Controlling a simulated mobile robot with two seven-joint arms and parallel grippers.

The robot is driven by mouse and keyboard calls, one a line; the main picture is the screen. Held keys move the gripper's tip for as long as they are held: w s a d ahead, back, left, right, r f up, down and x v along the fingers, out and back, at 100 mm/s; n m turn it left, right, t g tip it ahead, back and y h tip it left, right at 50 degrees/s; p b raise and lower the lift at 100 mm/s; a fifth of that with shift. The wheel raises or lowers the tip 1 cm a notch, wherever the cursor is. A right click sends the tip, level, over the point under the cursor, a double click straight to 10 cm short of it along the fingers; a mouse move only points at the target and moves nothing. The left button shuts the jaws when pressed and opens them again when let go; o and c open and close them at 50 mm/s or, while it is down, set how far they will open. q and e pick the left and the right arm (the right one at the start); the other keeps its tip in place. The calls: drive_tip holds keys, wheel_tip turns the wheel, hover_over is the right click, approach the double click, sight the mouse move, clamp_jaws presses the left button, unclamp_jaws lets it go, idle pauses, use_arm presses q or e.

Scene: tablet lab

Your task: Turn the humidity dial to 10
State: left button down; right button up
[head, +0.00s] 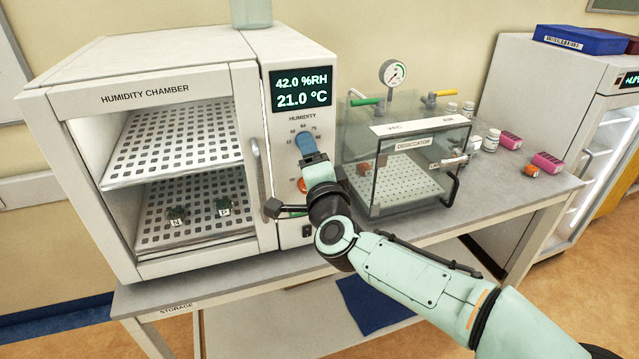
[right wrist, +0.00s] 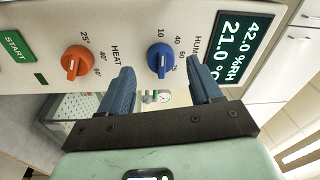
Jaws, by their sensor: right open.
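The blue humidity dial (right wrist: 160,58) is on the front panel of the white humidity chamber (head: 150,50), below the HUMIDITY label and the display (head: 301,89). The display reads 42.0 %RH and 21.0 °C. In the right wrist view, numbers including 10, 40 and 60 ring the dial. My right gripper (right wrist: 163,78) is open, with one blue finger to each side of the dial; I cannot tell whether they touch it. My left gripper is not in view.
The orange heat dial (right wrist: 76,61) and green START button (right wrist: 14,46) are beside the humidity dial on the panel. The chamber's door handle (head: 257,165) is left of my gripper. A clear desiccator (head: 405,165) stands close on the right.

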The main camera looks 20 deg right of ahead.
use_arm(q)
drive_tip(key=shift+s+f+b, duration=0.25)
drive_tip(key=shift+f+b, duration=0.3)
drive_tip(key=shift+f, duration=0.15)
use_arm(e)
drive_tip(key=s, duration=1)
drive_tip(key=shift+s+a+f, duration=0.25)
drive_tip(key=shift+f, duration=0.15)
